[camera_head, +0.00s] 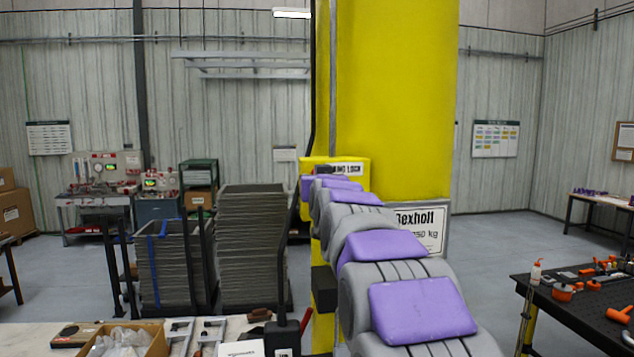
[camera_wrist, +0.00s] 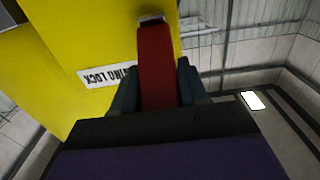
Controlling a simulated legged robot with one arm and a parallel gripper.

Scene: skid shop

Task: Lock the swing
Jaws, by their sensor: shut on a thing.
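A yellow box with a white label (camera_head: 347,169) ending in "ING LOCK" is fixed to the yellow column (camera_head: 395,95). In the wrist view the label (camera_wrist: 107,75) appears upside down on the yellow surface. A red lever (camera_wrist: 158,60) with a grey tip stands out beside it. My gripper (camera_wrist: 157,85) is shut on the red lever, with one dark finger on each side. In the head view my purple and grey arm reaches up to the box and hides the gripper and most of the lever.
A black rod rises left of the column. A workbench (camera_head: 50,338) with a cardboard box lies at the lower left, and a dark tool table (camera_head: 560,305) at the lower right. Stacks of grey plates (camera_head: 250,235) stand behind. Floor right of the column is clear.

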